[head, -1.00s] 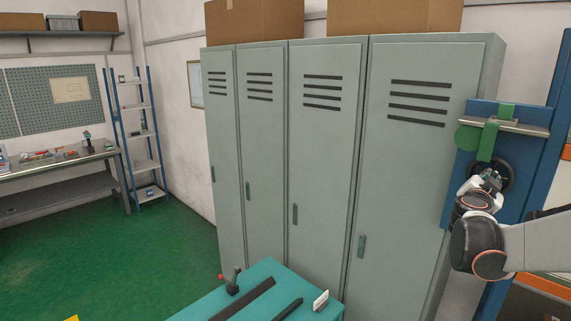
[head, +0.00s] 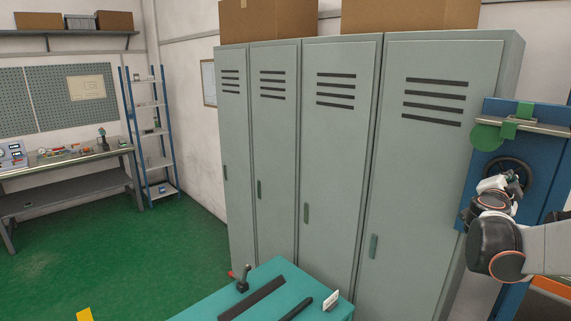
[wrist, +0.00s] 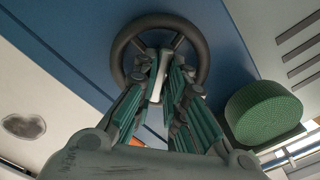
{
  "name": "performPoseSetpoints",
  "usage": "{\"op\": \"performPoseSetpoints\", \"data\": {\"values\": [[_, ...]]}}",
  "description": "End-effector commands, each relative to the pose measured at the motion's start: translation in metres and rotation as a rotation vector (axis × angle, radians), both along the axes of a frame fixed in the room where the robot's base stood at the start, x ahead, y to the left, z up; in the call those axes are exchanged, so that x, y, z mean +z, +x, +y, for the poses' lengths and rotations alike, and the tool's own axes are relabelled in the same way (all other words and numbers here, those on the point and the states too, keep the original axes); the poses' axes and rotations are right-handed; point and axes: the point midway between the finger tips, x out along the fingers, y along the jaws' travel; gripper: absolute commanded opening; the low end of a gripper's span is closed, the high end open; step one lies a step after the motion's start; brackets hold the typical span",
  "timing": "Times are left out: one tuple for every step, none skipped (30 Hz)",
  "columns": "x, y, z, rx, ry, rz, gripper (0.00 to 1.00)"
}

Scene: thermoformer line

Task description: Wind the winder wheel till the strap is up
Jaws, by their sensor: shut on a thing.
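The dark winder wheel (head: 499,165) is on a blue panel (head: 541,155) at the right of the head view. In the wrist view its black rim (wrist: 155,21) and spokes show behind the fingers. My gripper (head: 513,179) is at the wheel, and in the wrist view its fingers (wrist: 160,72) are closed around a pale upright piece (wrist: 156,88) in front of the hub. The round green roll (head: 486,137) sits beside the strap, and large in the wrist view (wrist: 263,113).
Grey lockers (head: 337,150) stand left of the panel, with cardboard boxes (head: 410,15) on top. A teal table (head: 262,294) with a small lever is in front. The green floor (head: 120,245) is open at left, before a workbench (head: 60,195) and a shelf rack (head: 152,130).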

Motion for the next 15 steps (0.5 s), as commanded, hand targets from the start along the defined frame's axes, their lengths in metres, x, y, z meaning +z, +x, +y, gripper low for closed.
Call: {"op": "performPoseSetpoints", "data": {"values": [[-0.0005, -0.0001, 0.0003, 0.0, 0.011, -0.013, 0.0], [-0.0006, -0.0001, 0.0003, 0.0, 0.025, -0.029, 0.0], [-0.0008, -0.0001, 0.0003, 0.001, 0.049, -0.056, 0.0], [-0.001, -0.0001, 0.0003, 0.001, 0.071, -0.083, 0.0], [-0.0011, -0.0001, 0.0004, 0.001, 0.095, -0.111, 0.0], [-0.0012, -0.0002, 0.0004, 0.001, 0.129, -0.15, 0.0], [-0.0013, -0.0003, 0.0004, 0.001, 0.153, -0.178, 0.0], [-0.0012, -0.0002, 0.0004, 0.001, 0.176, -0.205, 0.0], [-0.0012, -0.0002, 0.0004, 0.001, 0.203, -0.237, 0.0], [-0.0011, -0.0003, 0.0004, 0.001, 0.221, -0.258, 0.0], [-0.001, -0.0002, 0.0005, 0.001, 0.236, -0.276, 0.0], [-0.0008, -0.0002, 0.0005, 0.001, 0.252, -0.294, 0.0], [-0.0007, -0.0002, 0.0004, 0.001, 0.26, -0.304, 0.0], [-0.0006, -0.0002, 0.0005, 0.001, 0.266, -0.311, 0.0], [-0.0006, -0.0003, 0.0004, 0.001, 0.27, -0.315, 0.0]]}}
